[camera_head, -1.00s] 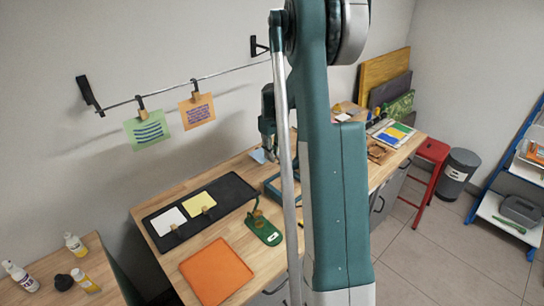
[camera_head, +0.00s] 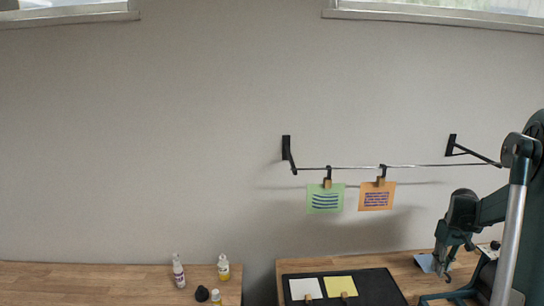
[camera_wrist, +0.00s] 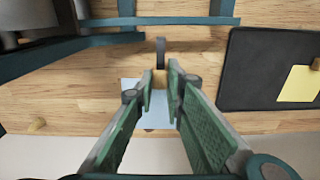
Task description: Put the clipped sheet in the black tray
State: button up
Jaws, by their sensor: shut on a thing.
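My gripper (camera_head: 447,270) is at the right in the head view, over the bench. In the wrist view its green fingers (camera_wrist: 160,84) are shut on a small wooden clip (camera_wrist: 160,75) with a light blue sheet (camera_wrist: 158,108). The sheet (camera_head: 425,263) shows beside the gripper in the head view, partly hidden by it. The black tray (camera_head: 376,288) lies left of my gripper and holds a white sheet (camera_head: 304,289) and a yellow sheet (camera_head: 340,286), each with a clip. Part of the tray (camera_wrist: 258,70) shows at the right in the wrist view.
A wall line (camera_head: 415,166) carries a hanging green sheet (camera_head: 325,202) and an orange sheet (camera_head: 376,199) above the tray. Bottles (camera_head: 178,272) stand on a separate wooden table at left. A teal frame (camera_wrist: 165,21) crosses the top of the wrist view.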

jog(key=w+d+m+b, duration=0.3)
jog(key=d+b, duration=0.5)
jog(key=w+d+m+b, duration=0.2)
jog(key=w+d+b, duration=0.1)
jog(key=d+b, duration=0.45)
jog(key=s+d+r+p, duration=0.2)
jog(key=s+d+r, duration=0.7)
jog(key=d, duration=0.2)
jog(key=s+a+r+m+p, duration=0.1)
jog(key=a+r+p, duration=0.45)
jog(key=r, duration=0.95)
jog(key=s+a+r+m+p, duration=0.1)
jog(key=a+r+m+p, duration=0.15)
jog(key=r+p, duration=0.9)
jog(key=s+a+r+m+p, duration=0.1)
jog(key=a+r+p, duration=0.4)
jog(key=r, duration=1.2)
jog(key=w+a+r+p, duration=1)
jog(key=w+a, duration=0.2)
jog(key=a, duration=0.2)
jog(key=w+a+f+n, duration=0.2)
jog(key=w+a, duration=0.1)
jog(key=a, duration=0.4)
jog(key=s+a+f+n+b, duration=0.1)
jog(key=a+f+n+b, duration=0.7)
jog(key=a+f+b, duration=1.2)
jog(key=a+f, duration=1)
jog(key=a, duration=0.3)
jog(key=shift+s+a+f, duration=0.15)
jog(key=shift+s+a, duration=0.15)
